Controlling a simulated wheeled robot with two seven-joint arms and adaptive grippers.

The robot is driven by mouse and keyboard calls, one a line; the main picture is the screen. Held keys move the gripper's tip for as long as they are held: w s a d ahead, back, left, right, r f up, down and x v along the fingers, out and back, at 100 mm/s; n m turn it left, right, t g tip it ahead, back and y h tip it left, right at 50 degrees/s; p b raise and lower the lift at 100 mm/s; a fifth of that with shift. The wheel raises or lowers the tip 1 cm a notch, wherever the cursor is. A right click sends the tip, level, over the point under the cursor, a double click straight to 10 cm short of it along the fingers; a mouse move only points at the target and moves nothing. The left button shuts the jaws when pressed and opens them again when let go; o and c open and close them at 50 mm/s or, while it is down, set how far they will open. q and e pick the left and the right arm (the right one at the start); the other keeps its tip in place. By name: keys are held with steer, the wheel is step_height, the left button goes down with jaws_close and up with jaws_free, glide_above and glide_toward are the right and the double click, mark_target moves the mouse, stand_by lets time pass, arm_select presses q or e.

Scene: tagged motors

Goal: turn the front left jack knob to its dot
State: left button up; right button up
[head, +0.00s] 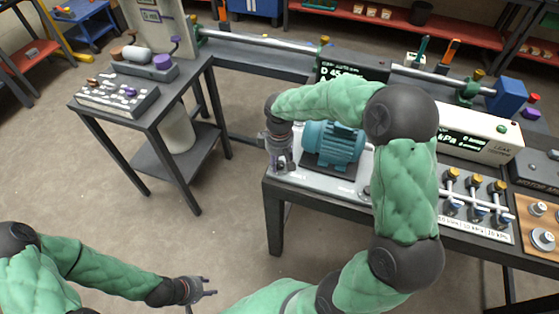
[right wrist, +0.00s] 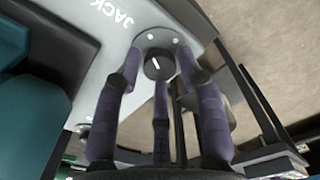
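The jack knob (right wrist: 158,68) is dark and round with a short white line on its top, in the right wrist view. It sits on a grey round plate with small white dots near its rim, beside the printed word JACK. My right gripper (right wrist: 160,62) is open, its purple-grey fingers spread around the knob; whether they touch it I cannot tell. In the head view my right gripper (head: 283,166) points down at the front left corner of the motor's base plate (head: 318,182) and hides the knob. My left gripper (head: 210,286) is open and empty, low over the floor.
A teal motor (head: 335,143) stands close to the right of my right gripper. A row of valves (head: 475,190) and a pressure display (head: 475,133) are farther right. A side table (head: 150,110) stands at the left. The floor between the tables is clear.

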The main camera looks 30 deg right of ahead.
jaws_close()
steer(key=shift+m, duration=0.3)
steer(key=shift+m+p, duration=0.4)
steer(key=shift+m, duration=0.6)
steer(key=m, duration=0.2)
steer(key=shift+m, duration=0.3)
steer(key=m, duration=0.3)
steer(key=shift+p, duration=0.35)
steer(key=shift+m, duration=1.7)
